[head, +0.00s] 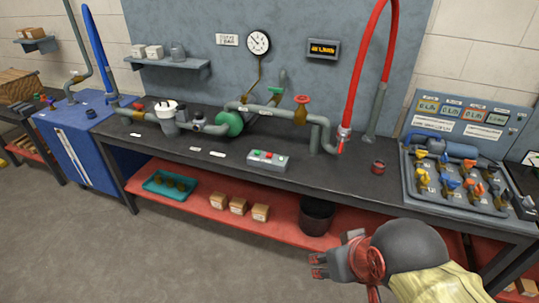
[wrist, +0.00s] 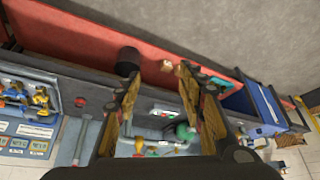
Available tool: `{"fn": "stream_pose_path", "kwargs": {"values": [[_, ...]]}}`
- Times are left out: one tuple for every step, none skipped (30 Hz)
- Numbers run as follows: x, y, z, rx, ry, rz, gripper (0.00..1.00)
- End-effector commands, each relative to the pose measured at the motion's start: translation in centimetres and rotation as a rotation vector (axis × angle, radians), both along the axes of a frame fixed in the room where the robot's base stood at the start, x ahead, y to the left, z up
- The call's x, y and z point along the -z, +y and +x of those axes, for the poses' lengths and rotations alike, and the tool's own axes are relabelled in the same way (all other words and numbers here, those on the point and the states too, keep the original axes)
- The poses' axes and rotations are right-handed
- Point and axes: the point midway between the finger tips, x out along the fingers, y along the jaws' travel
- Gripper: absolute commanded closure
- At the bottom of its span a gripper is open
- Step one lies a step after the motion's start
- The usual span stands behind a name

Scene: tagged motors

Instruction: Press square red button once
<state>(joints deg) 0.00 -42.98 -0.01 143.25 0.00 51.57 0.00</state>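A small grey control box (head: 268,160) lies on the dark bench top near its front edge, with several small coloured buttons on its top face, green and red among them. The shapes of the buttons are too small to tell. The box also shows in the wrist view (wrist: 165,111), small and beyond the space between my fingers. My gripper (head: 318,265) is in front of the bench, lower right of the box and well apart from it. In the wrist view its two fingers (wrist: 158,98) are spread with nothing between them.
Pipework with a green pump (head: 229,124) and a red valve wheel (head: 301,101) stands behind the box. A red hose (head: 364,70) rises to its right. A tray of valves (head: 456,180) sits at the bench's right. The bench top around the box is mostly clear.

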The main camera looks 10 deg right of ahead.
Motion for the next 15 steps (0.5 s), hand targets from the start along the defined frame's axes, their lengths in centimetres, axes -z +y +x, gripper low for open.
{"fn": "stream_pose_path", "kwargs": {"values": [[0.00, 0.00, 0.00, 0.000, 0.000, 0.000, 0.64], [0.00, 0.00, 0.00, 0.000, 0.000, 0.000, 0.66], [0.00, 0.00, 0.00, 0.000, 0.000, 0.000, 0.68], [0.00, 0.00, 0.00, 0.000, 0.000, 0.000, 0.70], [0.00, 0.00, 0.00, 0.000, 0.000, 0.000, 0.71], [0.00, 0.00, 0.00, 0.000, 0.000, 0.000, 0.74], [0.00, 0.00, 0.00, 0.000, 0.000, 0.000, 0.75], [0.00, 0.00, 0.00, 0.000, 0.000, 0.000, 0.77], [0.00, 0.00, 0.00, 0.000, 0.000, 0.000, 0.79], [0.00, 0.00, 0.01, 0.000, 0.000, 0.000, 0.81], [0.00, 0.00, 0.00, 0.000, 0.000, 0.000, 0.83], [0.00, 0.00, 0.01, 0.000, 0.000, 0.000, 0.85], [0.00, 0.00, 0.01, 0.000, 0.000, 0.000, 0.87], [0.00, 0.00, 0.01, 0.000, 0.000, 0.000, 0.88], [0.00, 0.00, 0.01, 0.000, 0.000, 0.000, 0.91]]}}
